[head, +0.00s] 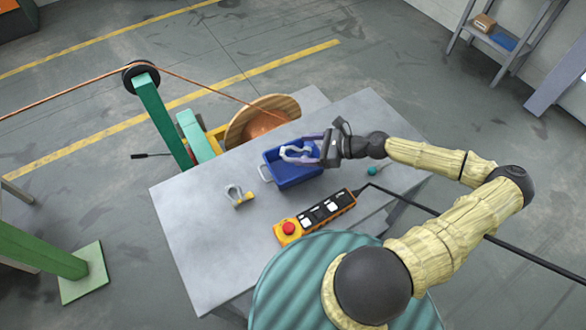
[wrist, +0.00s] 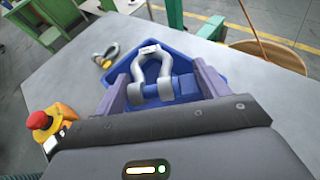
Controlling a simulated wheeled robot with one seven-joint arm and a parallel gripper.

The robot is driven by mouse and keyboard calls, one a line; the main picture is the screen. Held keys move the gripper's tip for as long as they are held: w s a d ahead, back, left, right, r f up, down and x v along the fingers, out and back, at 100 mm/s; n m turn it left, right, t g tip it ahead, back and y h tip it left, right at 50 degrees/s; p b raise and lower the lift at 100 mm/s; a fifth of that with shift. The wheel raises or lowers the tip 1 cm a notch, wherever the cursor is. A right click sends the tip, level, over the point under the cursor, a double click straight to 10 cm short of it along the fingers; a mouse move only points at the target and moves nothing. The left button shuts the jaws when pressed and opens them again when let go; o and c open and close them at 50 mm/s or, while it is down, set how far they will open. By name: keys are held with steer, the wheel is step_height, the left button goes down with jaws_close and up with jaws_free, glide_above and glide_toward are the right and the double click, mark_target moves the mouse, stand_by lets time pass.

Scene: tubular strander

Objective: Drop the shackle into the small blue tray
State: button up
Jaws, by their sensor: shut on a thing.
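A grey metal shackle (head: 295,153) is between the fingers of my gripper (head: 310,150), which is shut on it. In the wrist view the shackle (wrist: 157,73) shows between the two purple-grey fingers, with its bow pointing away from me. The small blue tray (head: 278,176) stands on the grey table, and the shackle is over it. The tray (wrist: 190,50) also shows behind and around the shackle in the wrist view. How high the shackle is above the tray floor is hard to tell.
A second shackle with a yellowish pin (head: 238,196) lies on the table (head: 200,230) left of the tray. An orange control box (head: 315,217) with a red button lies in front. A small teal-knobbed thing (head: 372,171) is right of the tray. A wooden reel (head: 262,120) stands behind.

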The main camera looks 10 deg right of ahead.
steer(key=shift+f+b, duration=0.45)
steer(key=shift+f, duration=0.3)
steer(key=o, duration=1.4)
steer(key=shift+o, duration=0.2)
steer(key=shift+d, duration=0.1)
steer(key=b+v, duration=0.3)
steer(key=v, duration=1.4)
